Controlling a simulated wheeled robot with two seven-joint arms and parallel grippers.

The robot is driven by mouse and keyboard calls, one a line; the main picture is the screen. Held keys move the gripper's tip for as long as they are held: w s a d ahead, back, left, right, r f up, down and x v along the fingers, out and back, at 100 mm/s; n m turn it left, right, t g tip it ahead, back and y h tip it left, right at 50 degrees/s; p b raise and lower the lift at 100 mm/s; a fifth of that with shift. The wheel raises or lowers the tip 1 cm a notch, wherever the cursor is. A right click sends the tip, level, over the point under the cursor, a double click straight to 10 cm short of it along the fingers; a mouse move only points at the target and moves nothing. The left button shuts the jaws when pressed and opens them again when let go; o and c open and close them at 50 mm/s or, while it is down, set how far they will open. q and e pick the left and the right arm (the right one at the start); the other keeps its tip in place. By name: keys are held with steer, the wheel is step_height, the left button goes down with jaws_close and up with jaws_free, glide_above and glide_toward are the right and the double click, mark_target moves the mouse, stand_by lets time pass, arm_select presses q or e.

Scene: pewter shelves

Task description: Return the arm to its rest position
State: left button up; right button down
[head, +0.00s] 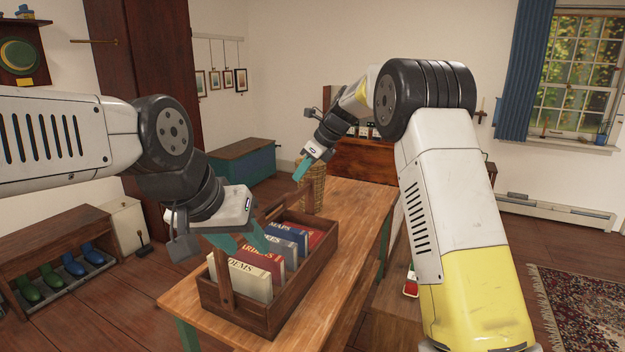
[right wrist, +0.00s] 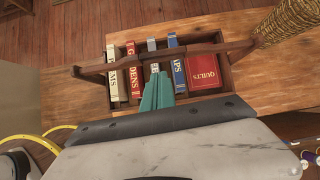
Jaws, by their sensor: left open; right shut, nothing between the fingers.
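My right gripper (head: 302,170) is shut and empty, raised above the far part of the wooden table (head: 350,205). Its closed teal fingers (right wrist: 157,92) also show in the right wrist view, pointing toward the book caddy. My left gripper (head: 243,240) is open at the near left of the wooden caddy (head: 318,268); its teal fingers overlap the books in the picture, and I cannot tell whether they touch. The caddy holds several upright books, including a cream one (head: 240,279), a grey one (right wrist: 153,58) and a blue one (right wrist: 177,66). A red QUILTS book (right wrist: 202,72) sits at one end.
A woven basket (head: 313,190) stands on the table beyond the caddy, close to my right gripper. A low shoe rack (head: 60,250) is at the left and a teal chest (head: 240,165) behind. A patterned rug (head: 585,305) lies at right.

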steer(key=s+d+r+n+t+h, duration=0.1)
steer(key=s+d+r+n, duration=0.4)
steer(key=s+d, duration=0.3)
steer(key=s+d+r+n+t, duration=0.1)
steer(key=s+d+r+n, duration=0.35)
steer(key=s+d, duration=0.4)
steer(key=s+d+f+n+h, duration=0.1)
steer(key=s+d+f+n, duration=0.2)
steer(key=s+n, duration=0.3)
steer(key=s+d+f+n+t+h, duration=0.1)
steer(key=s+n, duration=0.6)
steer(key=s, duration=1)
step_height(320, 180, down, 3)
steer(key=d+h, duration=0.1)
steer(key=d, duration=0.1)
steer(key=shift+d+r, duration=0.2)
steer(key=shift+d, duration=0.2)
